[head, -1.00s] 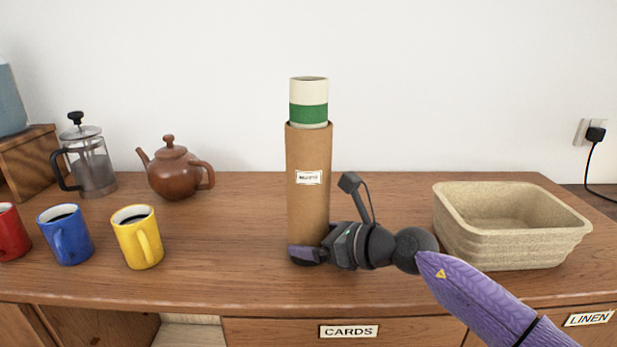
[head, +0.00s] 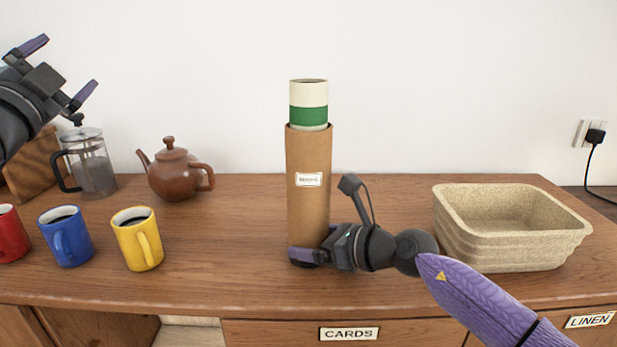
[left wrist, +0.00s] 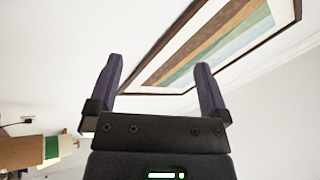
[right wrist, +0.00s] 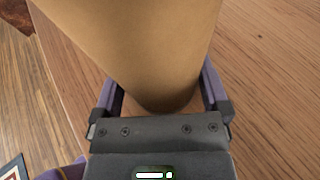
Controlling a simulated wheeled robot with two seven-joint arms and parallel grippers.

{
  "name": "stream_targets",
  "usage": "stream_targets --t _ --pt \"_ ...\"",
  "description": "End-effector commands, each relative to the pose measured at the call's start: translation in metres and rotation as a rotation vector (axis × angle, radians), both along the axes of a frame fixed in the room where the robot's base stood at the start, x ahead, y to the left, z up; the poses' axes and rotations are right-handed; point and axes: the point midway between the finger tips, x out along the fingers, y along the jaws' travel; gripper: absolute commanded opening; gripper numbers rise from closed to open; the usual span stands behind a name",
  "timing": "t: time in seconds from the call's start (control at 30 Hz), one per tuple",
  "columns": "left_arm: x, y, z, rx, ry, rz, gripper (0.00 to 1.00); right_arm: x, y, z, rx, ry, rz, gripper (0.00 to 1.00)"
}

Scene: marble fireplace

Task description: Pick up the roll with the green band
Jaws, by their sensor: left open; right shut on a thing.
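The cream roll with the green band (head: 308,115) stands upright in a tall brown cardboard tube (head: 308,205), its upper part sticking out of the top. The tube stands on the wooden cabinet top and has a small white label. My right gripper (head: 310,257) is shut on the tube near its base; the tube (right wrist: 140,45) fills the space between the fingers in the right wrist view. My left gripper (head: 66,72) is open and empty, raised at the upper left, well apart from the roll. The left wrist view shows its spread fingers (left wrist: 162,90). The roll's lower part is hidden inside the tube.
A teapot (head: 172,172), a French press (head: 92,168) and red, blue (head: 65,237) and yellow (head: 138,240) mugs stand to the left. A beige basket (head: 510,245) stands at the right. The cabinet top (head: 235,235) between yellow mug and tube is clear.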

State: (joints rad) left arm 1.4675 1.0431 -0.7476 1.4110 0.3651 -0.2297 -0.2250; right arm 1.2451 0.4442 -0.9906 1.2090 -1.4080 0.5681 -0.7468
Motion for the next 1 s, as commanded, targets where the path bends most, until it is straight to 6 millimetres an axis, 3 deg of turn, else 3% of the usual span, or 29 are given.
stream_targets --t 0.03,0.1,0.2,0.3,0.4,0.47,0.63,1.0 --pt "0.007 -0.053 -0.001 -0.145 0.050 -0.154 1.00 0.000 0.000 -0.001 -0.001 0.001 0.001 0.62" --pt "0.010 -0.109 -0.021 -0.387 0.224 -0.356 1.00 0.000 0.000 -0.001 -0.001 0.001 0.001 0.62" --pt "-0.005 -0.174 -0.053 -0.641 0.506 -0.631 1.00 0.000 0.000 -0.001 -0.001 0.001 0.001 0.62" --pt "-0.032 -0.215 -0.069 -0.761 0.710 -0.851 1.00 0.000 0.000 -0.001 -0.001 0.001 0.001 0.62" --pt "-0.052 -0.235 -0.074 -0.801 0.813 -0.979 1.00 0.000 0.000 -0.001 0.000 0.002 0.001 0.62" --pt "-0.053 -0.244 -0.075 -0.809 0.839 -1.015 1.00 0.000 0.000 -0.001 -0.001 0.002 0.001 0.62" --pt "-0.032 -0.277 -0.075 -0.812 0.850 -1.024 1.00 0.000 0.000 -0.001 -0.001 0.001 0.001 0.62" --pt "0.006 -0.328 -0.075 -0.813 0.849 -1.018 1.00 0.000 0.000 -0.001 -0.001 0.001 0.001 0.62"
